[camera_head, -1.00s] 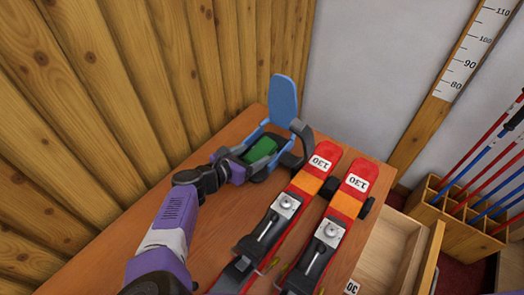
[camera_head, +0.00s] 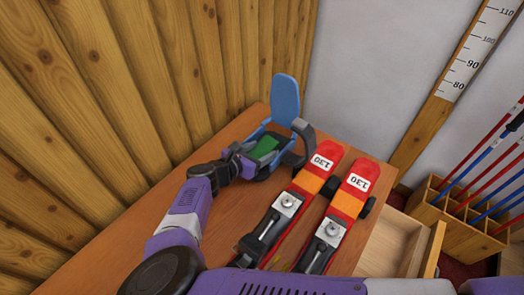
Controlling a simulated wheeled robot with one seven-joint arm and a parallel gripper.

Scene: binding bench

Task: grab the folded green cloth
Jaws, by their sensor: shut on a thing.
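The folded green cloth (camera_head: 263,149) lies in a blue and grey holder with an upright blue back plate (camera_head: 286,97) at the far end of the wooden bench. My gripper (camera_head: 253,156) reaches in from the left and is shut on the cloth. Its dark fingers partly cover the cloth, and the exact contact is small and hard to see. The cloth still appears low, within the holder's outline.
A pair of red skis (camera_head: 318,170) marked 130 lies on the bench (camera_head: 125,250) just right of the holder. A plank wall (camera_head: 150,80) stands close on the left. An open drawer (camera_head: 400,245) and a pole rack (camera_head: 450,215) are at the right.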

